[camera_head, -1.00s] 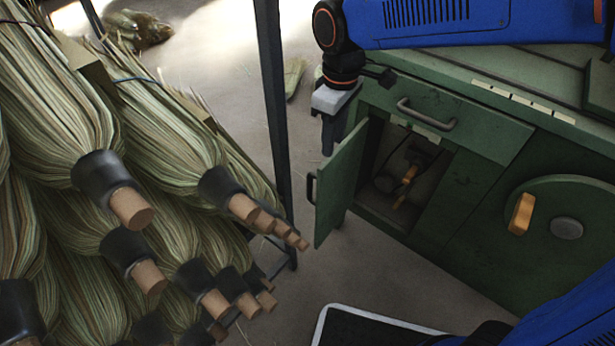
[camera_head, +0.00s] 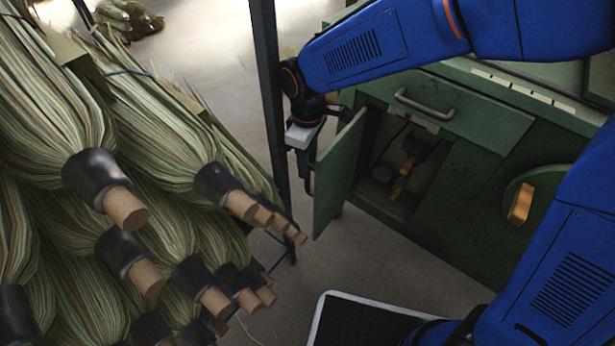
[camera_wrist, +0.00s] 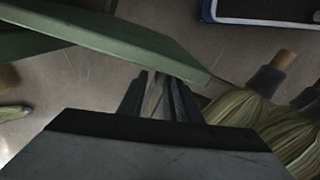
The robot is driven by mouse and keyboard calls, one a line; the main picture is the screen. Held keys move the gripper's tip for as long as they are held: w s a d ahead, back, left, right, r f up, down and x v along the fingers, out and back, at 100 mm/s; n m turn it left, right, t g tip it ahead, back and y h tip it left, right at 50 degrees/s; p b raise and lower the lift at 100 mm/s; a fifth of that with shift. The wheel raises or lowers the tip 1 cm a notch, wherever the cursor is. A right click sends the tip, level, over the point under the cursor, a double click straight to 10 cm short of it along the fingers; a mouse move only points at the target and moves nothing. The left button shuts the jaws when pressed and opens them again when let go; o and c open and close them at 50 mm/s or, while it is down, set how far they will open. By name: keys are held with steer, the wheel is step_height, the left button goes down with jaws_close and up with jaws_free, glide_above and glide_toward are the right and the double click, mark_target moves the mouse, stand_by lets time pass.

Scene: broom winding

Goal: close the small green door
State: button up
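The small green door (camera_head: 338,178) stands swung out from the green cabinet's left opening, hinged on the opening's left side. It also shows in the wrist view (camera_wrist: 120,38) as a slanted panel just beyond my fingers.
Bundles of broom straw (camera_head: 150,130) with wooden handles fill the left. A dark upright post (camera_head: 268,100) stands just left of my gripper. The cabinet (camera_head: 455,185) has a drawer handle (camera_head: 424,106) above the opening and a disc with an orange knob (camera_head: 520,203) at right. A black, pale-rimmed platform (camera_head: 350,318) lies in front.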

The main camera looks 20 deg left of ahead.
mark_target(308, 188)
step_height(308, 188, down, 6)
steer(key=shift+f, duration=0.25)
steer(key=shift+c, duration=0.3)
jaws_close()
